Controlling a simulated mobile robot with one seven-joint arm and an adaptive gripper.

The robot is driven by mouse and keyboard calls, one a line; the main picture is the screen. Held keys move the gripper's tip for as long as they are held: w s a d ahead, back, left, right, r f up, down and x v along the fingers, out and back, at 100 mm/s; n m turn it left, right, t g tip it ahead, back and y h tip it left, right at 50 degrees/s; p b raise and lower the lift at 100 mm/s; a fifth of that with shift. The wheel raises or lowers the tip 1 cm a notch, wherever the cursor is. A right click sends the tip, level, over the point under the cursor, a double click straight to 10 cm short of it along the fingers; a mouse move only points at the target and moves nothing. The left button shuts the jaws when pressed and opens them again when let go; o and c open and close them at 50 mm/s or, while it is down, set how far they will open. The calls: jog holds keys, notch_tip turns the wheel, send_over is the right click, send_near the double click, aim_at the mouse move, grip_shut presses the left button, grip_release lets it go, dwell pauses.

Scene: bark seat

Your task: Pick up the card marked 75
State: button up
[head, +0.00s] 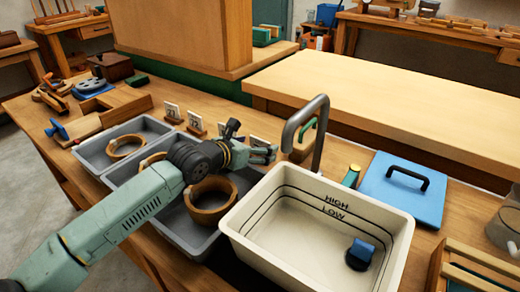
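Several small white cards stand in wooden holders in a row behind the grey trays. The leftmost card (172,110) and the card beside it (195,121) are in plain view; their marks are too small to read surely. Another card (259,142) shows behind my gripper (255,140), partly hidden by it. I cannot tell which card is marked 75. My gripper reaches over the grey trays from the lower left, its fingers spread apart near the right end of the card row. I see nothing held, and cannot tell whether it touches a card.
Grey trays (92,157) with wooden rings (211,190) lie below my arm. A white basin (262,262) marked HIGH and LOW, with a blue object (361,250) inside, stands to the right. A grey curved pipe (322,135) rises close right of my gripper.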

jog(key=shift+w+d, duration=0.1)
jog(key=shift+w, duration=0.05)
jog(key=shift+c, duration=0.6)
jog(key=c, duration=1)
